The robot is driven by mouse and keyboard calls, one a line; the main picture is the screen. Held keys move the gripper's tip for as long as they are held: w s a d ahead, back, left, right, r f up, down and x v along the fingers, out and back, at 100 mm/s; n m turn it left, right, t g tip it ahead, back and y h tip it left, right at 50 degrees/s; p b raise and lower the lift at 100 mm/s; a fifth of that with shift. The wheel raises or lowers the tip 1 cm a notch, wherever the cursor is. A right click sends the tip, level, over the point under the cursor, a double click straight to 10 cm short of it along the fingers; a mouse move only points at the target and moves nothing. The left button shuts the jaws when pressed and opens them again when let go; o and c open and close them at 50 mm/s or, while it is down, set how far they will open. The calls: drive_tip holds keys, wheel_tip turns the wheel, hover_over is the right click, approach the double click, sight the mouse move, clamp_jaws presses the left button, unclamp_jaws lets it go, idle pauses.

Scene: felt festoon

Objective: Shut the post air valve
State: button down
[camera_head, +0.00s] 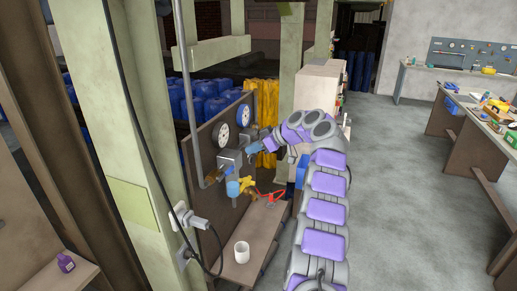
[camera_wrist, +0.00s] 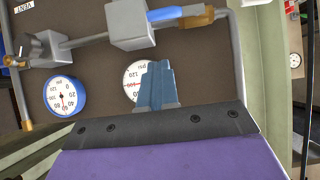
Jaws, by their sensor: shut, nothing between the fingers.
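A blue valve lever (camera_wrist: 165,14) lies along the pipe beside a brass valve body (camera_wrist: 195,20), at the top of the wrist view. In the head view, a small blue lever (camera_head: 228,170) shows below a grey box on the gauge panel (camera_head: 203,135). A yellow handle (camera_head: 246,183) is lower on the same pipework. I cannot tell which is the post air valve. My gripper (camera_head: 256,139) is near the panel's right side, above and right of the levers. In the wrist view its blue fingers (camera_wrist: 157,85) are shut and empty, overlapping a white gauge face.
Two dial gauges (camera_head: 221,134) (camera_head: 243,115) are on the panel. Below it, a brown bench (camera_head: 258,235) holds a white cup (camera_head: 242,252) and a red-handled tool (camera_head: 273,197). A green post (camera_head: 120,120) with a cable stands at left. The grey floor at right is open.

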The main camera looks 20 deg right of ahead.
hover_over(232, 167)
drive_tip(key=s+d, duration=0.2)
wheel_tip(232, 167, down, 4)
drive_tip(key=r, duration=0.1)
drive_tip(key=f, duration=0.3)
drive_tip(key=shift+w+a, duration=0.15)
drive_tip(key=shift+a, duration=0.1)
drive_tip(key=shift+w+d+f+b, duration=0.1)
drive_tip(key=shift+d+f+b, duration=0.25)
drive_tip(key=shift+f, duration=0.4)
drive_tip(key=shift+a, duration=0.4)
drive_tip(key=shift+w+d+f+b, duration=0.2)
drive_tip(key=shift+f+b, duration=0.25)
drive_tip(key=shift+f, duration=0.15)
drive_tip(key=shift+d+r, duration=0.1)
drive_tip(key=shift+r, duration=0.1)
drive_tip(key=shift+s+d+r, duration=0.1)
drive_tip(key=shift+d, duration=0.05)
drive_tip(key=p+v, duration=0.1)
drive_tip(key=v, duration=1.6)
